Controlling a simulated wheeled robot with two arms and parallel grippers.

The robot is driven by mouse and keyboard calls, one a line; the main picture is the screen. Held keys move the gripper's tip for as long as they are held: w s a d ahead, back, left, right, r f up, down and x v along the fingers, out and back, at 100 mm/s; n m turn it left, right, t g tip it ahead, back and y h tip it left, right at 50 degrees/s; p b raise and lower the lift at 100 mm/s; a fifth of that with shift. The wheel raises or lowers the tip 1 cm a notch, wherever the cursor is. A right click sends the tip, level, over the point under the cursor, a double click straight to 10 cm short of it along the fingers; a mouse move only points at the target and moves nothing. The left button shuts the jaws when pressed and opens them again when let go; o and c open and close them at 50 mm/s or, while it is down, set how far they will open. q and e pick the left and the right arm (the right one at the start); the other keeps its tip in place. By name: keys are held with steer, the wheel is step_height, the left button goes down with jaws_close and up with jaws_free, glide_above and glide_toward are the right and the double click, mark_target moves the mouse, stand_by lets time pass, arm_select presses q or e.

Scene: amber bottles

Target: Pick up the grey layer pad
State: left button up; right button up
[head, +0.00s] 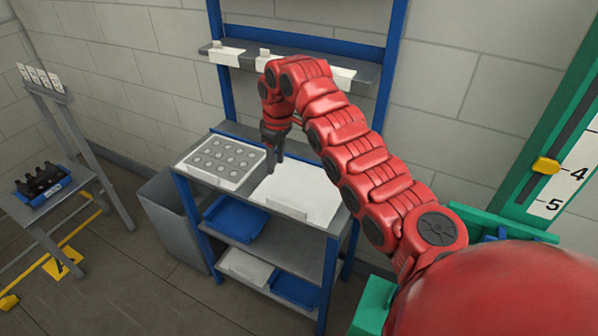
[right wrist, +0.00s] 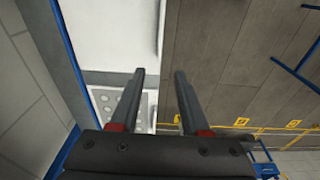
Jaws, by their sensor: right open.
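A light grey dimpled pad (head: 222,162) with rows of round grey spots lies on the left part of the bench top. It also shows in the right wrist view (right wrist: 104,97), partly hidden behind my gripper. I cannot tell for certain that it is the grey layer pad. A plain whitish panel (head: 305,195) lies to its right on the same bench; it shows in the wrist view too (right wrist: 115,35). My right gripper (head: 276,163) points down near the boundary between the two. In the right wrist view its fingers (right wrist: 160,72) are apart, with nothing between them.
Blue trays (head: 235,219) and a white tray (head: 245,268) sit on the lower shelves. A grey shelf (head: 300,59) with white cards crosses above the bench. A grey bin (head: 172,222) stands left. A blue crate (head: 38,197) of dark bottles is on the far-left stand.

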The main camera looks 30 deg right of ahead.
steer(key=s+d+r+g, duration=0.1)
steer(key=s, duration=0.1)
steer(key=p, duration=0.4)
glide_above(289, 206)
step_height(289, 206, down, 12)
steer(key=r, duration=0.1)
step_height(289, 206, down, 4)
steer(key=p, duration=0.2)
steer(key=shift+r+p, duration=0.25)
steer(key=shift+p, duration=0.1)
step_height(289, 206, down, 2)
steer(key=shift+f, duration=0.3)
jaws_close()
